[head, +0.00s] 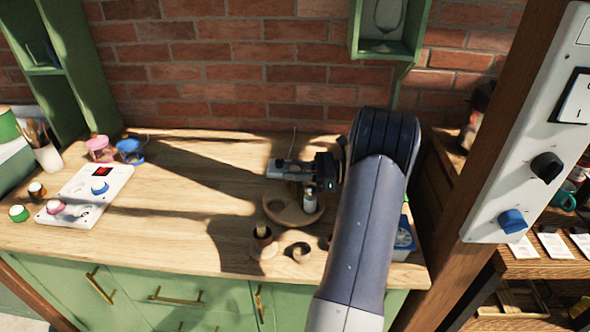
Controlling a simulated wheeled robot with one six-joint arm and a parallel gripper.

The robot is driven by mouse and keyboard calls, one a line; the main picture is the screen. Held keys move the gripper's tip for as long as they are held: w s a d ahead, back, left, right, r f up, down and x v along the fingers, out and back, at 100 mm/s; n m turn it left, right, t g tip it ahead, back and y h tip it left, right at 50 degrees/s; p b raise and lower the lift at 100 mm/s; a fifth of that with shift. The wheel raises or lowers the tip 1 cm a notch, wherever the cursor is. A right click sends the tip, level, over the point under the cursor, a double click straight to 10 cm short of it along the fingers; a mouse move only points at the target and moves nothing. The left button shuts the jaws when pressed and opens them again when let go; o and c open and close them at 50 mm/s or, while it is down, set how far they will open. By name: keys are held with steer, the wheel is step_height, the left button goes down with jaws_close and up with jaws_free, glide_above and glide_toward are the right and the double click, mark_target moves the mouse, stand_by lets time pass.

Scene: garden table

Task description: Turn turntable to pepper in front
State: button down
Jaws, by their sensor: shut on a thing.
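The turntable (274,211) is a round wooden tray with a raised rim, on the right part of the wooden counter. A small pale bottle or shaker (310,203) with a darker top stands on its right side; I cannot tell whether it is the pepper. My gripper (279,169) reaches in from the right over the turntable's far side. It is shut on what looks like a part of the turntable there. The grip point and the far part of the turntable are hidden by my gripper and wrist.
Two small wooden cups, one (263,245) holding something dark and one (299,253), stand in front of the turntable. A blue box (404,240) is at right, partly behind my arm. A white panel with knobs (92,194) lies at left. The counter's middle is clear.

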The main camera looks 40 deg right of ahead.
steer(key=c, duration=1.2)
jaws_free()
steer(key=shift+o, duration=0.2)
steer(key=b+v, duration=0.1)
steer(key=v, duration=0.9)
steer(key=shift+s+d, duration=0.25)
steer(key=shift+d, duration=0.05)
